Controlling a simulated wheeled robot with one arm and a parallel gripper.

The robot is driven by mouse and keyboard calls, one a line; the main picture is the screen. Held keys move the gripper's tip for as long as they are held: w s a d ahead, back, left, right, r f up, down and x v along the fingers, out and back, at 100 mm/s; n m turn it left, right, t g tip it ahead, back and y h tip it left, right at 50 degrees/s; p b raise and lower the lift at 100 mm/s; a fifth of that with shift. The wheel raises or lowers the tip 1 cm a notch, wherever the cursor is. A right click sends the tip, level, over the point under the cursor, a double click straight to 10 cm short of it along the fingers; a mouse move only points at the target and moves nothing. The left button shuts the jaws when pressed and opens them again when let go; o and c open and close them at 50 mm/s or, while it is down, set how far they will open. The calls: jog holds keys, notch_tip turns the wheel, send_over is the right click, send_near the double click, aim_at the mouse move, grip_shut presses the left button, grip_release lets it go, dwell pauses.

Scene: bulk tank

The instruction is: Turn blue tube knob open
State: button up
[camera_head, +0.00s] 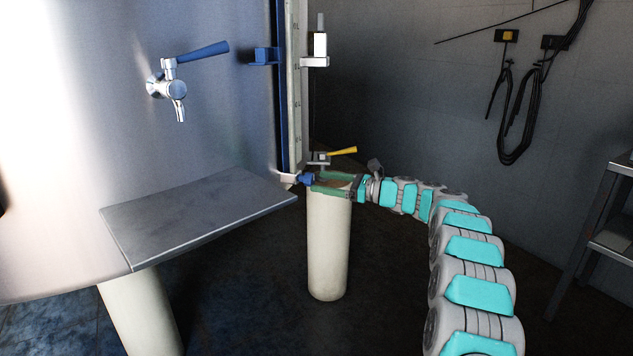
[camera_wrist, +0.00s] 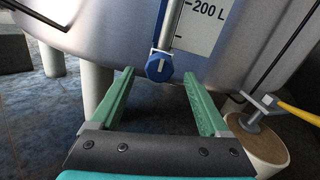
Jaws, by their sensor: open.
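The blue knob (camera_wrist: 160,66) sits at the lower end of the blue tube (camera_wrist: 168,25) on the tank's front. In the head view the knob (camera_head: 306,179) shows small at the tube's foot, by the fingertips. My gripper (camera_wrist: 158,76) is open, its two green fingers apart, with the knob centred between and just beyond the tips. In the head view my gripper (camera_head: 316,184) reaches in from the right. I cannot tell if a finger touches the knob.
A yellow-handled valve (camera_head: 343,151) is close to the right of my gripper. A white scale plate (camera_wrist: 200,25) stands beside the tube. A metal shelf (camera_head: 195,222) juts out left, below a tap with a blue lever (camera_head: 203,52). Pale tank legs (camera_head: 328,250) stand below.

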aim_at(309, 179)
jog(key=shift+x, duration=1.4)
jog(key=shift+c, duration=0.2)
grip_shut()
